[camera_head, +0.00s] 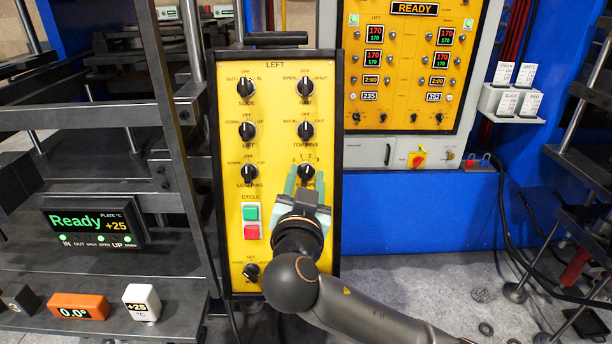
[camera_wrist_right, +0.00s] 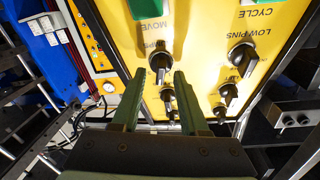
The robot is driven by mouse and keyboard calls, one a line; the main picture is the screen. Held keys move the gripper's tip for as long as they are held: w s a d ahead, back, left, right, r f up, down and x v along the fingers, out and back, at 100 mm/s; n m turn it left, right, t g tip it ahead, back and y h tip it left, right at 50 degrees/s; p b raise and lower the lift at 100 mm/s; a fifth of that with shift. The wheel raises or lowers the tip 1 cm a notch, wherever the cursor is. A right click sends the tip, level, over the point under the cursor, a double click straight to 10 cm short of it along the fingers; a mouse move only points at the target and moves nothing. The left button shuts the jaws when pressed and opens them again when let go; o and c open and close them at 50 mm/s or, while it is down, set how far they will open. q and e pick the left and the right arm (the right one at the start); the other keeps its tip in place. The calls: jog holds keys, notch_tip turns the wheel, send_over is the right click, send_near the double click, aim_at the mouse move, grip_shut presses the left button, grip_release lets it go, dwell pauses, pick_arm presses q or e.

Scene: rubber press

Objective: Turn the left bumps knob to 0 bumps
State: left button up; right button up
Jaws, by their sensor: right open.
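The yellow left control panel (camera_head: 277,222) stands upright in the middle of the head view. The left bumps knob (camera_head: 306,170) is black, in its right column below the top pins knob, with a number scale above it. My right gripper (camera_head: 305,181) is in front of this knob with its green fingers open. In the right wrist view the bumps knob (camera_wrist_right: 160,59) lies between the open fingers (camera_wrist_right: 159,74). I cannot see finger contact with it. The fingers partly cover the knob in the head view, and I cannot tell its setting. My left gripper is out of view.
The low pins knob (camera_head: 250,173) is close at the left, and the top pins knob (camera_head: 306,131) is just above. Green (camera_head: 251,212) and red (camera_head: 252,231) cycle buttons lie lower left. Metal press shelves (camera_head: 100,260) stand left of the panel.

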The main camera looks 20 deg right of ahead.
grip_shut()
